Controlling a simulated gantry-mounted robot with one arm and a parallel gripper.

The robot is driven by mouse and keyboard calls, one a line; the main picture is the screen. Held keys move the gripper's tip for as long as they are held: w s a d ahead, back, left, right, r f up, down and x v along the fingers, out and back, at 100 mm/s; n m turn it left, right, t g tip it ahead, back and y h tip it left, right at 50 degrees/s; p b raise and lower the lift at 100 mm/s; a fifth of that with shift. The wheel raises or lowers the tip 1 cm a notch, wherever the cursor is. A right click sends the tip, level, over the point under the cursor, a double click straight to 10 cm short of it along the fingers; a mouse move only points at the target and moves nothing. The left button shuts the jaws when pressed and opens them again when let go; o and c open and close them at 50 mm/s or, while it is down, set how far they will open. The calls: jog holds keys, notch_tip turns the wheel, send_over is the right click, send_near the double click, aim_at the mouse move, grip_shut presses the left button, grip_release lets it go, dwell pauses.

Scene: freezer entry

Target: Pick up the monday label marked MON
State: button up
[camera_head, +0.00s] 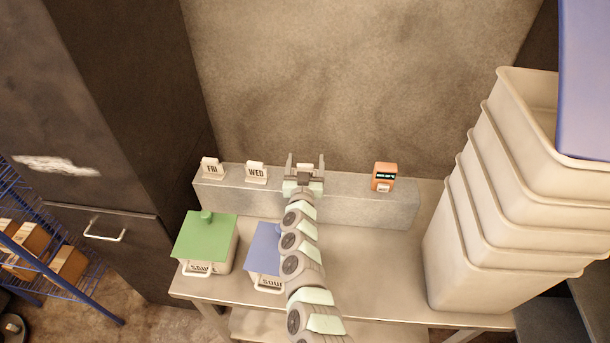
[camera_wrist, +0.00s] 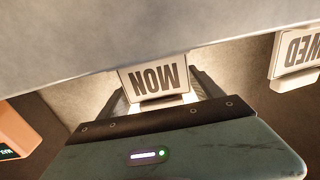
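The Monday label is a small white plate with dark MON lettering, upside down in the wrist view (camera_wrist: 154,80). In the head view its pale top (camera_head: 305,167) shows on the grey ledge, with its lettering hidden by my gripper. My gripper (camera_head: 305,162) reaches over the ledge with its two fingers apart, one on each side of the label. The fingers (camera_wrist: 160,92) also show in the wrist view, flanking the plate. In the head view there is a gap between the label and each finger.
On the grey ledge (camera_head: 360,210) stand the FRI label (camera_head: 211,168), the WED label (camera_head: 256,172) and an orange device (camera_head: 384,176). Green-lidded (camera_head: 206,240) and blue-lidded (camera_head: 264,250) containers sit in front. Stacked bins (camera_head: 480,220) stand at right.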

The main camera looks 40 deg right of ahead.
jog(key=c, duration=1.1)
